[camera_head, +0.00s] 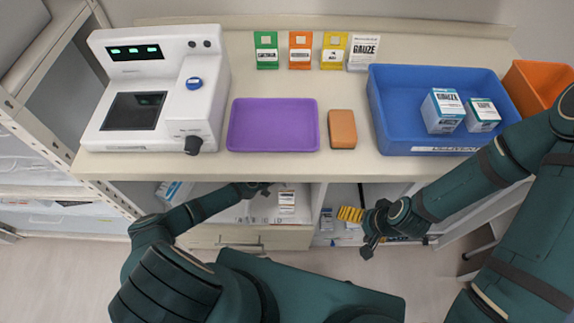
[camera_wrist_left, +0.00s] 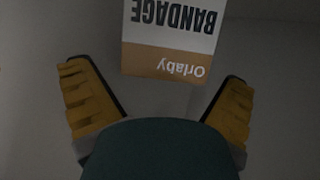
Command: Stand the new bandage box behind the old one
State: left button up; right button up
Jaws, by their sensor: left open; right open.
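A bandage box (camera_wrist_left: 170,40), white with a tan end band reading "Orlaby", shows upside down at the top of the left wrist view, its far part cut off. My left gripper (camera_wrist_left: 155,78) is open, its yellow-padded fingers on either side of the view, with the box ahead between them and not gripped. In the head view the left gripper (camera_head: 262,188) reaches under the counter edge, beside a small white box (camera_head: 287,201) in the lower shelf space; its label is too small to read. My right gripper (camera_head: 358,229) is open and empty in front of the counter.
The counter (camera_head: 285,168) holds a white device (camera_head: 160,85), purple tray (camera_head: 273,125), brown block (camera_head: 342,129), several upright packs and a blue bin (camera_head: 415,85) with two gauze boxes (camera_head: 443,110). An orange bin (camera_head: 535,85) stands right. The counter edge overhangs the lower shelves.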

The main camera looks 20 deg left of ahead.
pick_arm(q)
jog(key=v, duration=1.1)
jog(key=shift+s+a+p, duration=0.15)
jog(key=shift+s+p, duration=0.2)
